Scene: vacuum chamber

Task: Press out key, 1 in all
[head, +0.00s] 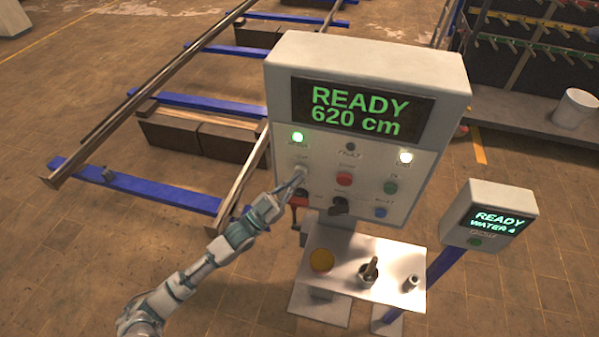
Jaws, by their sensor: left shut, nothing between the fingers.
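A white control box (368,62) stands upright in the middle of the head view. Its dark screen (360,107) reads "READY 620 cm" in green. Its face carries a lit green lamp (298,137), a lit white lamp (405,157), a red button (344,179), a green button (390,187) and a blue button (380,212). My left gripper (299,174) is shut and empty, its tips at the left side of the face, just below a small label. The key there is largely hidden by the fingertips, and I cannot tell whether they touch it. My right gripper is out of view.
A smaller box (489,214) at right reads "READY WATER 4". Blue beams and metal rails lie at left. A white bucket (576,108) stands on a bench.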

